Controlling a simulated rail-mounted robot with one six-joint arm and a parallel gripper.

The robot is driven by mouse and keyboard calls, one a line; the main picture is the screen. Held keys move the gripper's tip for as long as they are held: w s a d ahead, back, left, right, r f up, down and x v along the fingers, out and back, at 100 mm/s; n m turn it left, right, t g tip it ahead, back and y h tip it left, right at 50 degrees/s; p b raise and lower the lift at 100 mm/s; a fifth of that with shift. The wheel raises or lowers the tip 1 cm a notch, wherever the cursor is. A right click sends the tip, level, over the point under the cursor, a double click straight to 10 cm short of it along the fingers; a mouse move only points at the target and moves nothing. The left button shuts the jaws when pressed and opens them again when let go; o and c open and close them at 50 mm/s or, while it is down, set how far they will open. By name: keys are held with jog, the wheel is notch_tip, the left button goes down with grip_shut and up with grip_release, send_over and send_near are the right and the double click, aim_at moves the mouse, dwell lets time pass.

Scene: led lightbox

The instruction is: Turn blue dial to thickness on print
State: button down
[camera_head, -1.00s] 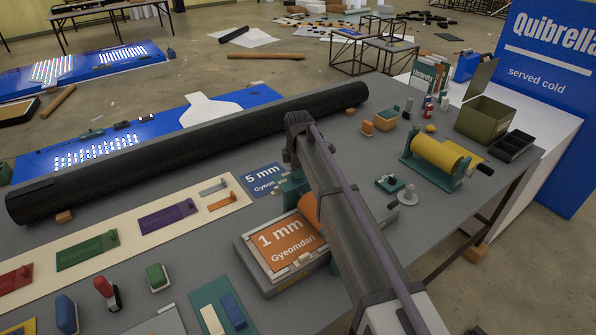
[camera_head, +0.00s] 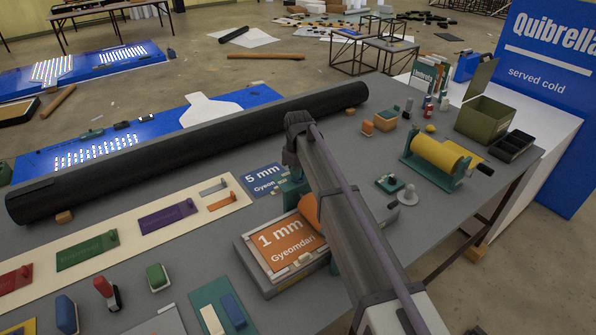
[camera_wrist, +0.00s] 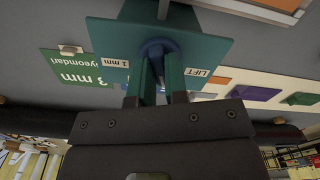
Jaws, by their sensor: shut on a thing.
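In the wrist view, a blue dial (camera_wrist: 158,47) sits on a teal plate (camera_wrist: 205,50) labelled "1 mm" on one side and "LIFT" on the other. My gripper (camera_wrist: 158,70) is shut on the dial, a finger on either side; the fingers partly hide it. The dial's exact pointing direction cannot be told. In the head view, my arm hides the dial and fingertips. An orange print (camera_head: 283,245) reading "1 mm" lies on a grey base, beside an orange roller (camera_head: 309,209) partly behind my arm.
A blue "5 mm" card (camera_head: 262,179) lies behind the print. A green "3 mm" card (camera_wrist: 75,68) shows in the wrist view. A long black roll (camera_head: 190,150) lies across the table. A yellow roller (camera_head: 437,157) stands at the right.

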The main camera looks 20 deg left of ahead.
jog(key=m, duration=0.4)
jog(key=shift+m, duration=0.3)
jog(key=m, duration=0.4)
jog(key=shift+m, duration=0.3)
jog(key=m, duration=0.4)
jog(key=shift+m, duration=2.1)
jog(key=c, duration=1.1)
grip_release()
jog(key=shift+c, duration=0.2)
